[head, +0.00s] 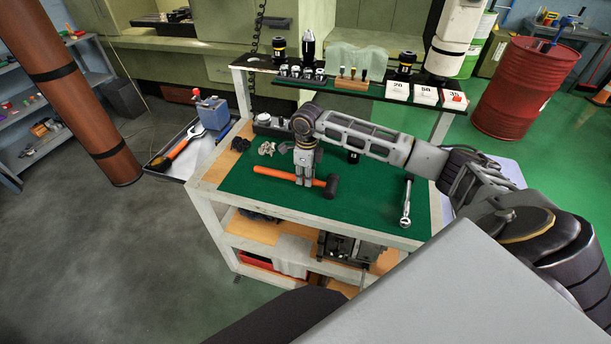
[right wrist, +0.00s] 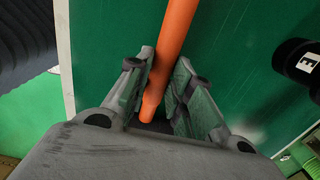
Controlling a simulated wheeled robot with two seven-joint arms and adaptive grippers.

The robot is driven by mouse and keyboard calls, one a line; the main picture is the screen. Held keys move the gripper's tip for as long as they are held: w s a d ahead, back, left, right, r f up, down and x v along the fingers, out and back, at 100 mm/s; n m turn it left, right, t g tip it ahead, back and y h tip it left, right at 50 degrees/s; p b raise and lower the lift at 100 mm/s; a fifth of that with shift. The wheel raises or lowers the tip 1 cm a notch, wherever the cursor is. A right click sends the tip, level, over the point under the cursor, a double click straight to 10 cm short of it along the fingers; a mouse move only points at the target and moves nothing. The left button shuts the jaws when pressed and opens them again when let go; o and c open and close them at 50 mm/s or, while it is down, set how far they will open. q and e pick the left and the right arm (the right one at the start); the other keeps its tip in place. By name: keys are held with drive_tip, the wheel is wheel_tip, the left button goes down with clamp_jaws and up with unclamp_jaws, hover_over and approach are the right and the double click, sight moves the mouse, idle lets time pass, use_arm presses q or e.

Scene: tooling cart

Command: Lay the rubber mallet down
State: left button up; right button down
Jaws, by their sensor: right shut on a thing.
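The rubber mallet has an orange handle (head: 275,173) and a black head (head: 331,186). It lies level, along the green mat (head: 245,184) on the cart top, in the head view. I cannot tell whether it touches the mat or is just above it. My right gripper (head: 304,182) points down and is shut on the handle near the head. In the right wrist view the orange handle (right wrist: 172,45) runs between the two fingers (right wrist: 160,95). The mallet head is not clearly seen there. My left gripper is not in view.
A ratchet (head: 406,204) lies at the mat's right. A black cylinder (head: 353,156) stands behind the mallet, and it also shows in the right wrist view (right wrist: 302,66). Small metal parts (head: 267,148) lie at the back left. The mat's front is clear.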

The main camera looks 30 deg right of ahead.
idle(0.4)
drive_tip(key=c, duration=1.2)
unclamp_jaws()
drive_tip(key=shift+f, duration=0.1)
wheel_tip(320, 180, up, 12)
drive_tip(key=shift+s+d+r, duration=0.1)
drive_tip(key=shift+s, duration=0.05)
